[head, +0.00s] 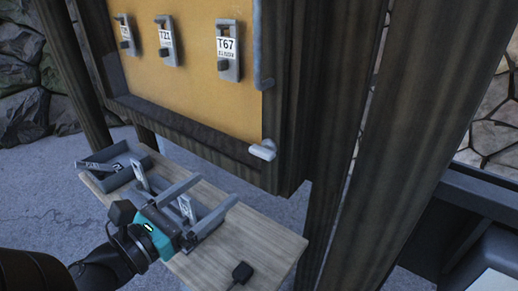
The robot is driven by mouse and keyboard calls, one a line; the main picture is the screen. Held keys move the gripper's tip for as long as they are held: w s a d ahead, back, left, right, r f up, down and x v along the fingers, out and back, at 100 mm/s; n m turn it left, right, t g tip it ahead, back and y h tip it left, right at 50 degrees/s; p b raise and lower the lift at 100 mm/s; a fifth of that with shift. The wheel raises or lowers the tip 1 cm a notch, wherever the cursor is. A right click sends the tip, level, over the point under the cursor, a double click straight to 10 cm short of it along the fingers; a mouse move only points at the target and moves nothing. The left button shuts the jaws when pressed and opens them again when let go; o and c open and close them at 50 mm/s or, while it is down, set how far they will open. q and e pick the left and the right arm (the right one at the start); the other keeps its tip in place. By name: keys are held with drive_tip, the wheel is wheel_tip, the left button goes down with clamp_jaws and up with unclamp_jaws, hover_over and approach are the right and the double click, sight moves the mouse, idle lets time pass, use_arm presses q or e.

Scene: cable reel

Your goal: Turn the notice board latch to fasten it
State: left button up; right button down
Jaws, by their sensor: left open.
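The notice board (200,85) has a yellow-orange panel in a dark wooden frame. A light grey latch (263,150) sits at the panel's lower right corner, by the frame post, and points down and to the left. A grey metal strip runs along the panel's right edge above it. My left gripper (218,188) is open, its two grey fingers pointing up and right. It is below and left of the latch, over the wooden table, and does not touch the latch. My right gripper is not in view.
Several grey tags hang on the board, one marked T67 (228,50). A grey tray (88,160) with a tag stands on the wooden table (270,240). A small black object (241,272) lies at the table's front. A thick wooden post (400,120) stands at right.

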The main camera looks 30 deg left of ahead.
sight(259, 154)
use_arm(q)
drive_tip(key=w, duration=0.3)
drive_tip(key=w+b, duration=0.1)
drive_tip(key=w, duration=0.6)
drive_tip(key=shift+w+d, duration=0.1)
drive_tip(key=shift+d, duration=0.3)
drive_tip(key=shift+w+d+f, duration=0.1)
drive_tip(key=shift+w, duration=1.05)
drive_tip(key=shift+w+d, duration=0.1)
drive_tip(key=shift+w, duration=1)
drive_tip(key=shift+c, duration=0.2)
drive_tip(key=c, duration=1.3)
